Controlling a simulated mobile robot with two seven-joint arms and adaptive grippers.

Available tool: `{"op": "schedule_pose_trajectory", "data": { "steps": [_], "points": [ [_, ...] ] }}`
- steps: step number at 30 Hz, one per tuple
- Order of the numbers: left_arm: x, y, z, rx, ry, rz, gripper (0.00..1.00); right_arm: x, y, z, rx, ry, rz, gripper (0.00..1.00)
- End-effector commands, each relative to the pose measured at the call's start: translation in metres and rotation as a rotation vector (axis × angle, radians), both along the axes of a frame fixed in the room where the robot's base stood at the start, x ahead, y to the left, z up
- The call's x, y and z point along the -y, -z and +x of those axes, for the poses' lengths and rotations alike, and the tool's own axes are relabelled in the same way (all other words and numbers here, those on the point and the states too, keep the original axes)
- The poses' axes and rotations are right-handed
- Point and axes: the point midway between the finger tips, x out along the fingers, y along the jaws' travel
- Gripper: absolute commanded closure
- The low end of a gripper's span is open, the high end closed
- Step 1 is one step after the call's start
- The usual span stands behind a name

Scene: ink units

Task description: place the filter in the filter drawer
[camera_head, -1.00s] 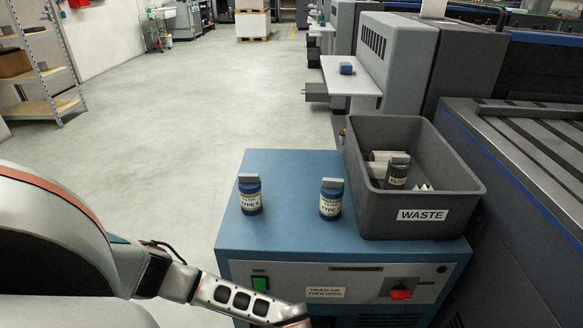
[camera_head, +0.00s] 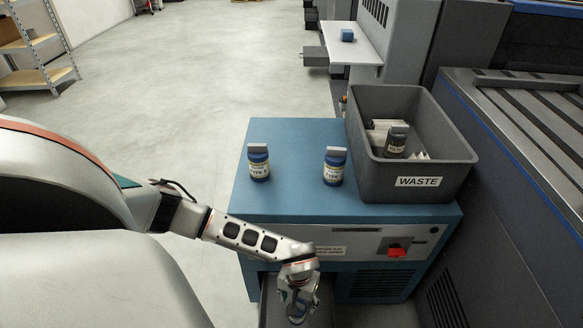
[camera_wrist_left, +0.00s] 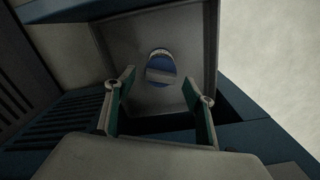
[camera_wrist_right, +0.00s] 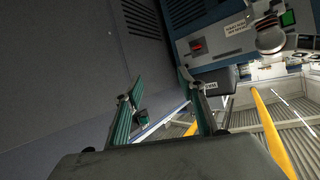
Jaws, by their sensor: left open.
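My left gripper (camera_head: 298,300) is at the front of the blue cabinet, over the grey open filter drawer (camera_head: 270,297). In the left wrist view its fingers (camera_wrist_left: 159,75) are apart. A blue filter with a grey top (camera_wrist_left: 162,70) is in the drawer (camera_wrist_left: 195,30), seen from above between the fingertips but farther off, and no contact shows. Two blue filters with cream labels and grey caps stand upright on the cabinet top, one on the left (camera_head: 258,165) and one on the right (camera_head: 335,168). My right gripper (camera_wrist_right: 157,82) shows open and empty in its own wrist view.
A grey WASTE bin (camera_head: 418,182) stands on the right of the cabinet top (camera_head: 290,203), holding a dark filter (camera_head: 396,143) and pale pieces. A red switch (camera_head: 396,252) is on the cabinet front. A grey machine (camera_head: 510,200) flanks the right.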

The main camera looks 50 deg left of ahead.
Motion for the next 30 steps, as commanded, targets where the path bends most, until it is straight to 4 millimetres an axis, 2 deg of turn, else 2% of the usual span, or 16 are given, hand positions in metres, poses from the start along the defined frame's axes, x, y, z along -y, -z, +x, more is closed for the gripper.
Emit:
{"op": "schedule_pose_trajectory", "data": {
  "steps": [1, 7, 27, 30],
  "points": [
    [-0.001, -0.017, 0.006, 0.012, 0.000, 0.001, 0.46, 0.004, -0.006, 0.003, 0.014, -0.005, -0.024, 0.60],
    [0.000, -0.036, 0.002, 0.004, 0.001, 0.001, 0.46, 0.010, 0.004, -0.002, -0.005, -0.012, -0.061, 0.60],
    [0.000, -0.038, -0.002, -0.004, 0.000, 0.000, 0.46, 0.011, 0.008, -0.004, -0.014, -0.013, -0.067, 0.60],
    [0.006, -0.039, -0.003, -0.007, -0.006, -0.017, 0.46, 0.011, 0.005, -0.004, -0.009, -0.013, -0.066, 0.60]
  ]
}}
